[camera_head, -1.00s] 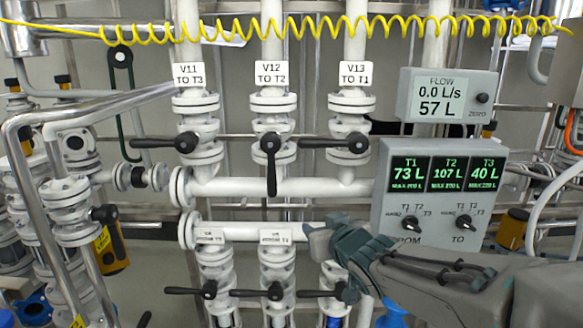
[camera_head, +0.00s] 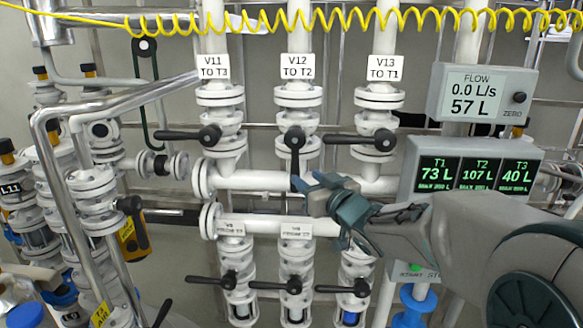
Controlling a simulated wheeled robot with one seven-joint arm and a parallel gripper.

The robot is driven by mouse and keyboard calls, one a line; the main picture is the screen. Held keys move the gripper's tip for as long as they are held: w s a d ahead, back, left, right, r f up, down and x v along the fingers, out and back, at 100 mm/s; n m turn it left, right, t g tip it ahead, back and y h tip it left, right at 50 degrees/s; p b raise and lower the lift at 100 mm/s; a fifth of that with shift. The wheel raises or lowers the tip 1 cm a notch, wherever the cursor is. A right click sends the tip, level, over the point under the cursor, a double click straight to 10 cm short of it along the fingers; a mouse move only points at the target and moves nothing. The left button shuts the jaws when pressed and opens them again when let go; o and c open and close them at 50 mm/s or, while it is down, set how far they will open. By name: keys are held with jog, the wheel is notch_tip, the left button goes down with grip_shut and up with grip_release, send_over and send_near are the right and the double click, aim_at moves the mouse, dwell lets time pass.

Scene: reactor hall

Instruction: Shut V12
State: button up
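Valve V12 (camera_head: 295,141) is the middle one of the upper row, under a white label (camera_head: 297,67) reading "V12 TO T2". Its black lever points straight down, in line with the white vertical pipe. My gripper (camera_head: 309,190) comes in from the right, its fingers at the lower end of this lever. Whether they touch the lever or only overlap it in the picture, I cannot tell. The finger gap is not clear.
V11 (camera_head: 208,137) on the left and V13 (camera_head: 382,140) on the right have sideways levers. A lower row of valves (camera_head: 292,285) has sideways levers. The flow display (camera_head: 477,94) reads 0.0 L/s, 57 L. The tank panel (camera_head: 474,175) reads 73, 107, 40 L.

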aim_at(298, 171)
jog(key=p+x, duration=0.1)
jog(key=x, duration=0.5)
jog(key=shift+w+a, duration=0.15)
jog(key=shift+a, duration=0.05)
